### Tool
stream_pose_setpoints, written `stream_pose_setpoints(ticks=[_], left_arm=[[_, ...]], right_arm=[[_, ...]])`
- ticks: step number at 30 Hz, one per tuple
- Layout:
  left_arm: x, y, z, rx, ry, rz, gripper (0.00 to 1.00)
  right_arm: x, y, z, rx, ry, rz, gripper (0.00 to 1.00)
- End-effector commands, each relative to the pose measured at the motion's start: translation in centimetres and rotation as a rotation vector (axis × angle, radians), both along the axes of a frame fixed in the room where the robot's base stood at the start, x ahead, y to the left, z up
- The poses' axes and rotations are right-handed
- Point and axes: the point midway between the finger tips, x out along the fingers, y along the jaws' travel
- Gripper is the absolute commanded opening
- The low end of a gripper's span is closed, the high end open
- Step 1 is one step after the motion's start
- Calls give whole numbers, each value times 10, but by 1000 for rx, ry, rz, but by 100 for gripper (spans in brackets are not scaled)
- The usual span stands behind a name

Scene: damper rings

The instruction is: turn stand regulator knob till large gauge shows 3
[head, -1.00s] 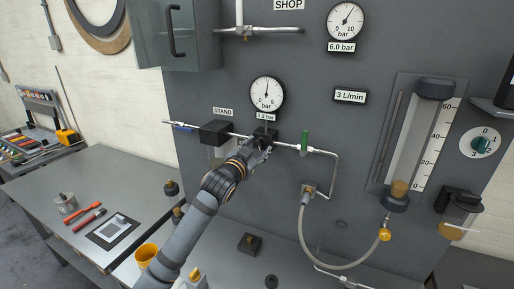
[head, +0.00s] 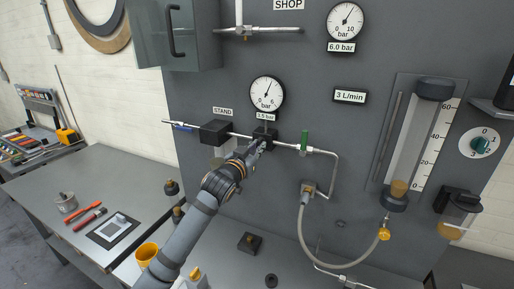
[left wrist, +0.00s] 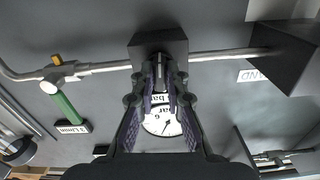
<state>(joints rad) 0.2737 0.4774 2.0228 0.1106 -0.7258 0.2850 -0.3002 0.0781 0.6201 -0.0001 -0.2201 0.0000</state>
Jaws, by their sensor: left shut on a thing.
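The stand regulator is a dark block (head: 265,131) on the horizontal pipe right of the STAND label (head: 223,111). My left gripper (head: 261,144) reaches it from below and is shut on its knob, which the fingers mostly hide. The left wrist view shows the block (left wrist: 158,46) in front of the fingers (left wrist: 160,82). The large 0 to 6 bar gauge (head: 267,93) is above the regulator. My right gripper is out of view.
A green-handled valve (head: 304,140) is on the pipe to the right, and a black box (head: 215,133) to the left. The SHOP gauge (head: 345,21) reads 6.0 bar. A grey hose (head: 303,230) hangs below. A bench (head: 60,178) with tools stands at left.

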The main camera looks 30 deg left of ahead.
Motion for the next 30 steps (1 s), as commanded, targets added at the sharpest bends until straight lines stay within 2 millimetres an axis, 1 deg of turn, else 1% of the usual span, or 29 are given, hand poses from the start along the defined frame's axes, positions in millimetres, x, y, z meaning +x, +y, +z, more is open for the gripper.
stream_pose_setpoints(ticks=[3, 6, 13, 15, 20, 21, 25, 26, 30], left_arm=[[0, 0, 1, -179, -12, 0, 0], [0, 0, 1, -263, -17, 0, 0], [0, 0, 1, -273, -19, -1, 0], [0, 0, 2, -306, -21, -1, 0], [0, 0, 2, -551, -36, -1, 0], [0, 0, 2, -541, -35, -1, 18], [0, 0, 1, -538, -34, -1, 36], [0, 0, 1, -538, -34, -1, 38], [0, 0, 1, -537, -33, -1, 38]], right_arm=[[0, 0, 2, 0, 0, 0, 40], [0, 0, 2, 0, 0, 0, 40], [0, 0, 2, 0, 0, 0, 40], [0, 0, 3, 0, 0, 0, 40], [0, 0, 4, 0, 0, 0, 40], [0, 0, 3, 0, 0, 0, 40], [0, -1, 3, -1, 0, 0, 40], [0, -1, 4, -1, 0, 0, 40], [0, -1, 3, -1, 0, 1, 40]])
